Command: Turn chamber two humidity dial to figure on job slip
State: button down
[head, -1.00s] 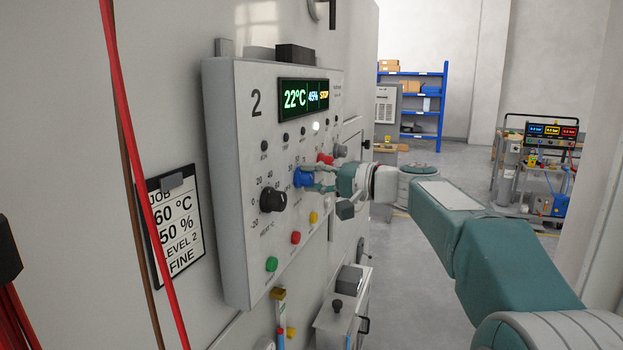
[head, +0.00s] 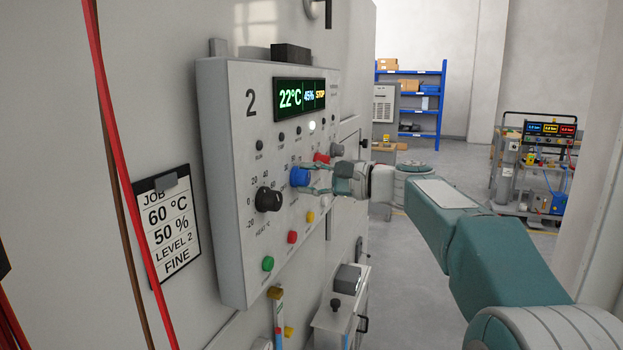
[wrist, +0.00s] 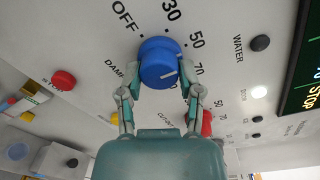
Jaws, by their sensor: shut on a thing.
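The blue dial (head: 299,176) is on the grey panel marked 2 (head: 228,130). It also shows in the wrist view (wrist: 160,58), ringed by OFF, 30, 50 and 70 and a partly hidden "DAM" label. Its white line lies on the lower right of its face; the exact figure it meets is unclear. My gripper (head: 312,181) is shut on the blue dial, with one finger on each side in the wrist view (wrist: 160,88). The display (head: 300,98) reads 22°C, 45% and STOP. The job slip (head: 168,222) reads 60 °C, 50 %, LEVEL 2, FINE.
A black heat knob (head: 268,199) sits left of the blue dial, and a red knob (head: 321,157) to its right. Yellow, red and green buttons (head: 268,264) are below. Red and brown cables hang at the left. Open floor lies beyond my arm.

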jog(key=shift+a+f, duration=0.2)
dwell(0.3)
jog(key=shift+c, duration=1.3)
grip_release()
jog(key=shift+a, duration=0.1)
jog(key=shift+w+a, duration=0.1)
jog(key=shift+a, duration=0.2)
jog(key=v, duration=1.1)
jog(key=shift+d, duration=0.45)
